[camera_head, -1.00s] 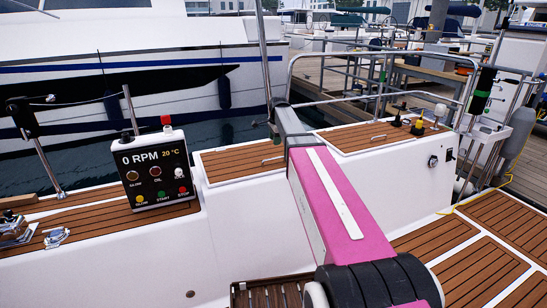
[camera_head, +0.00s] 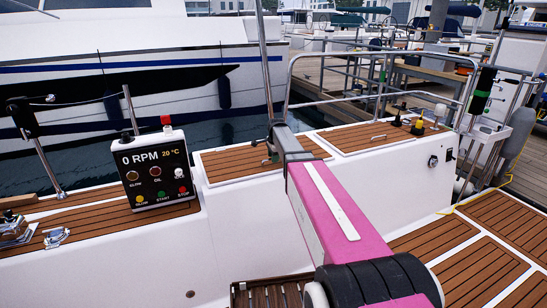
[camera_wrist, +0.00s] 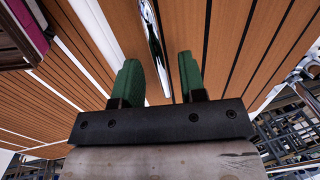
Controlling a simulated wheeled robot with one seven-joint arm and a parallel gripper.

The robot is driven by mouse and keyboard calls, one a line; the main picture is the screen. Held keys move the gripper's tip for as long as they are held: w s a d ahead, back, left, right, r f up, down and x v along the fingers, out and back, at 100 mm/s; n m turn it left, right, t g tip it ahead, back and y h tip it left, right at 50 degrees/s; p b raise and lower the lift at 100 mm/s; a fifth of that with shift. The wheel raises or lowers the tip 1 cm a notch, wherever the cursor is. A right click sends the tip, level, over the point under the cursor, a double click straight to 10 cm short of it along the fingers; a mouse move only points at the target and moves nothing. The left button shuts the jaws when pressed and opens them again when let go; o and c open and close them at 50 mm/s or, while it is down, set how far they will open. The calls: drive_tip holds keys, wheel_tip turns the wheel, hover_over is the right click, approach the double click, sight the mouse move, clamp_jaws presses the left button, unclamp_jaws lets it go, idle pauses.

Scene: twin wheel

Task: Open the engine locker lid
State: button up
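Two teak-topped lids lie shut on the white cockpit coaming. The left lid (camera_head: 226,165) has a metal handle (camera_head: 266,161); the right lid (camera_head: 345,138) has its own handle (camera_head: 378,138). Which one is the engine locker lid is not marked. My gripper (camera_head: 272,151) is over the left lid, at its handle, and partly hidden by my arm. In the wrist view my gripper (camera_wrist: 160,65) is open, with green fingers spread apart. The shiny handle (camera_wrist: 152,30) runs lengthwise and its near end lies between the fingers in the picture. Contact cannot be told.
An engine panel (camera_head: 155,172) reading 0 RPM stands left of the lids. A steel rail (camera_head: 380,55) rises behind the lids. A thin upright metal pole (camera_head: 264,60) stands close to my gripper. The teak cockpit floor (camera_head: 480,265) at right is clear.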

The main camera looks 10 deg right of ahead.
clamp_jaws()
drive_tip(key=w+a+r+g, duration=0.1)
drive_tip(key=w+r, duration=0.4)
drive_tip(key=r, duration=0.7)
drive_tip(key=shift+w+a+r+g+h, duration=0.25)
drive_tip(key=shift+w+g+h, duration=0.1)
drive_tip(key=shift+g, duration=0.45)
unclamp_jaws()
drive_tip(key=shift+f, duration=0.1)
wheel_tip(320, 180, up, 11)
drive_tip(key=shift+w, duration=0.2)
